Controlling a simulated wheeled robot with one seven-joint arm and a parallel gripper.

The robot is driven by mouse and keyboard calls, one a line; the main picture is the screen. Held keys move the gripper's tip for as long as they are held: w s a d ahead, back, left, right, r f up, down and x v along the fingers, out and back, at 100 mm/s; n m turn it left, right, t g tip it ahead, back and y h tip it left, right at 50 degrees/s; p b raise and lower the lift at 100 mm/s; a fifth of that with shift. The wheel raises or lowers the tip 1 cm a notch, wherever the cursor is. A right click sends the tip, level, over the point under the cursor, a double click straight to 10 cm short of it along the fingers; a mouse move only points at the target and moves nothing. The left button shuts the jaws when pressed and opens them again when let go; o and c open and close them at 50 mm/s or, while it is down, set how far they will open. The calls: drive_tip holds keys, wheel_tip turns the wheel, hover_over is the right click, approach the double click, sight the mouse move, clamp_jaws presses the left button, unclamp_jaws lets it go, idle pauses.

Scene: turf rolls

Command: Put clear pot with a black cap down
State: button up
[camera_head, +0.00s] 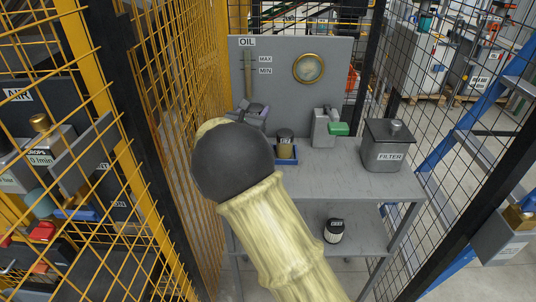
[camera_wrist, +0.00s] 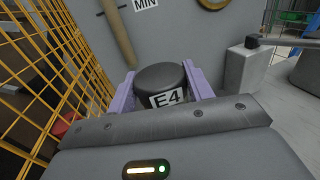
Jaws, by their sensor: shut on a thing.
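My gripper (camera_head: 252,112) has light purple fingers and is at the left end of the grey bench top, in front of the upright oil panel. In the wrist view the fingers are shut on a pot with a black cap (camera_wrist: 160,76). Its label reads E4. The pot's body is mostly hidden below the cap and behind my gripper, so I cannot tell whether its base touches the bench. In the head view my arm covers much of this area.
A black-capped pot (camera_head: 285,136) stands in a blue tray (camera_head: 287,162). Right of it are a grey can with a green part (camera_head: 325,130) and a filter box (camera_head: 388,150). Another black-capped pot (camera_head: 334,232) is on the lower shelf. Yellow mesh (camera_head: 190,60) stands close on the left.

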drive_tip(key=s+d+m+g+h+p, duration=0.2)
drive_tip(key=s+d+h, duration=0.3)
drive_tip(key=s+d, duration=0.6)
drive_tip(key=shift+d+r+m+g, duration=0.2)
drive_tip(key=shift+d+m+g, duration=0.2)
drive_tip(key=shift+d+m, duration=0.5)
wheel_tip(320, 180, down, 6)
drive_tip(key=shift+s+f, duration=0.1)
drive_tip(key=shift+f, duration=1.9)
